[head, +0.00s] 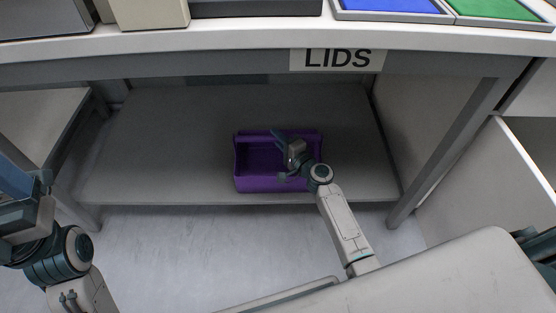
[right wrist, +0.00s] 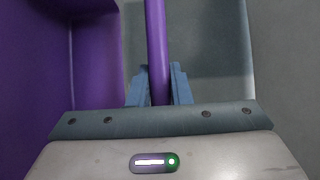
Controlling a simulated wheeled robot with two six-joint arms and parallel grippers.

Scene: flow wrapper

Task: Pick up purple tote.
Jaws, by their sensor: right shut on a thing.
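The purple tote (head: 262,184) sits upright on the grey lower shelf under the table, an open box. My right gripper (head: 282,155) reaches over it from the front right and covers part of its inside and right side. In the right wrist view the gripper (right wrist: 158,88) has its two blue-grey fingers on both sides of a thin purple wall of the tote (right wrist: 156,40), shut on it. My left gripper (head: 22,205) is at the left edge, far from the tote; its fingers are not clear enough to tell their state.
The lower shelf (head: 170,150) is otherwise bare around the tote. The table edge (head: 200,45) with a LIDS label (head: 337,59) hangs above it. Table legs (head: 455,140) stand at the sides. A blue tray (head: 390,5) and a green tray (head: 497,9) lie on top.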

